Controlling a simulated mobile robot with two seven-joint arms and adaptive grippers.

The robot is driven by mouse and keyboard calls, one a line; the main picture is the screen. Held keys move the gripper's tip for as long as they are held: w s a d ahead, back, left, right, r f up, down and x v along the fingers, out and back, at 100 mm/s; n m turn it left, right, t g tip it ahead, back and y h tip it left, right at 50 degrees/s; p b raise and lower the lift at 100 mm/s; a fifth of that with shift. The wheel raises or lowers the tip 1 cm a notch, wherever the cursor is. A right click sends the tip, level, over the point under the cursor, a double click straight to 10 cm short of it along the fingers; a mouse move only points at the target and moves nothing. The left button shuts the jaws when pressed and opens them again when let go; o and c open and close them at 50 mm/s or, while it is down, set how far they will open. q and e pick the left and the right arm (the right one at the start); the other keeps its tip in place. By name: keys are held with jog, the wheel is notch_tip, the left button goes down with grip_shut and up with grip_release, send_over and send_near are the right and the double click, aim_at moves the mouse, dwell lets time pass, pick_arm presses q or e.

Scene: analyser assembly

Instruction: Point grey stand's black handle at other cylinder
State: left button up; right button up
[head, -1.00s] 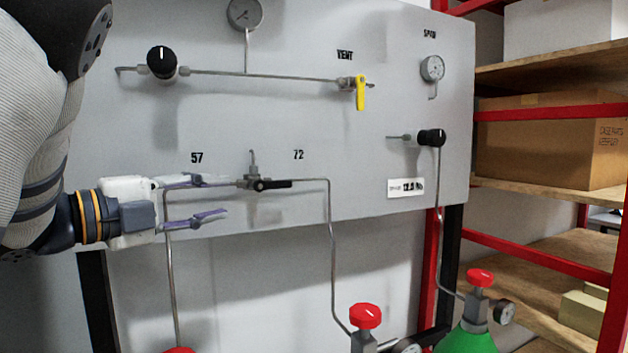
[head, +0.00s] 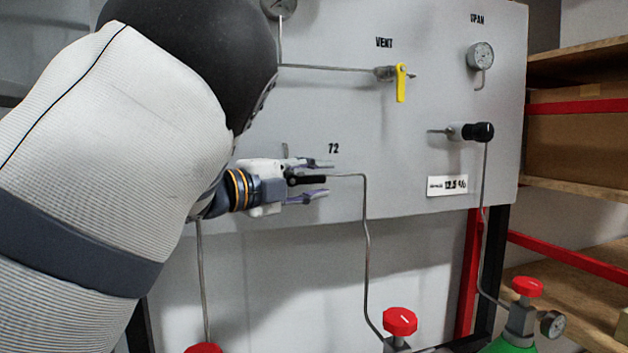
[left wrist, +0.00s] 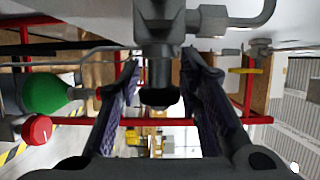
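The grey panel (head: 420,105) carries a valve with a black handle (head: 308,180), which points right, toward the pipe under the label 72 (head: 333,149). My left gripper (head: 326,178) is at the handle, one finger above it and one below. In the left wrist view my left gripper (left wrist: 160,65) is open, with the dark handle end (left wrist: 160,97) between its fingers and gaps on both sides. My arm hides the label 57 and most of the valve body. Red cylinder knobs (head: 400,321) and (head: 203,348) show below the panel. My right gripper is out of view.
A yellow vent lever (head: 401,84) hangs above right on the panel. A black knob (head: 479,132) and a gauge (head: 481,56) are further right. A thin pipe (head: 366,235) runs down beside the gripper. A red-framed shelf (head: 575,190) stands at the right.

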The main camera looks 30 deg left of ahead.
pick_arm(q)
grip_shut()
